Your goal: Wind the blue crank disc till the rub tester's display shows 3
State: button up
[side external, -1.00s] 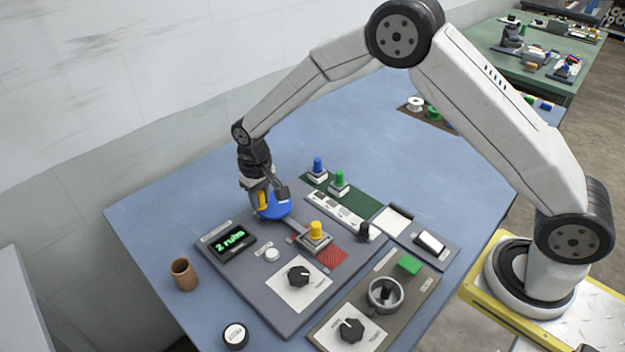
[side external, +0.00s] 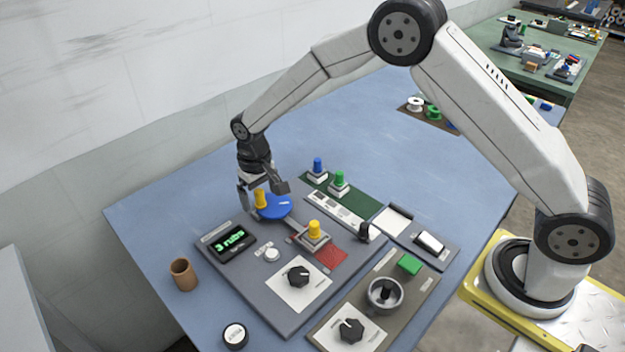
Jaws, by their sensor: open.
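The blue crank disc (side external: 275,208) lies at the far left corner of the grey tester panel. Its yellow handle (side external: 260,199) stands upright at the disc's left edge. The black display (side external: 229,242) shows "3 rubs" in green. My gripper (side external: 262,193) is open above the disc, with its fingers on either side of the handle's top; I cannot tell if they touch it. A link runs from the disc to a carriage with a yellow peg (side external: 314,231), beside a red patch (side external: 331,257).
A white button (side external: 272,255) and a black knob (side external: 299,276) sit on the same panel. A brown cup (side external: 184,274) stands to the left. Blue (side external: 318,166) and green (side external: 339,179) pegs stand behind.

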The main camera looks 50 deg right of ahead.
jog(key=shift+r, duration=2.55)
jog(key=shift+s+d+r, duration=0.25)
jog(key=shift+s+d, duration=0.15)
jog(key=s+d+r+t, duration=0.1)
jog(key=s+d, duration=0.4)
jog(key=s, duration=0.6)
jog(key=s+d+r+t, duration=0.1)
jog(key=s+d, duration=0.5)
jog(key=s, duration=0.5)
jog(key=shift+s+r+t, duration=0.15)
jog(key=shift+r+t, duration=0.15)
jog(key=shift+r, duration=0.05)
jog(key=shift+c, duration=0.3)
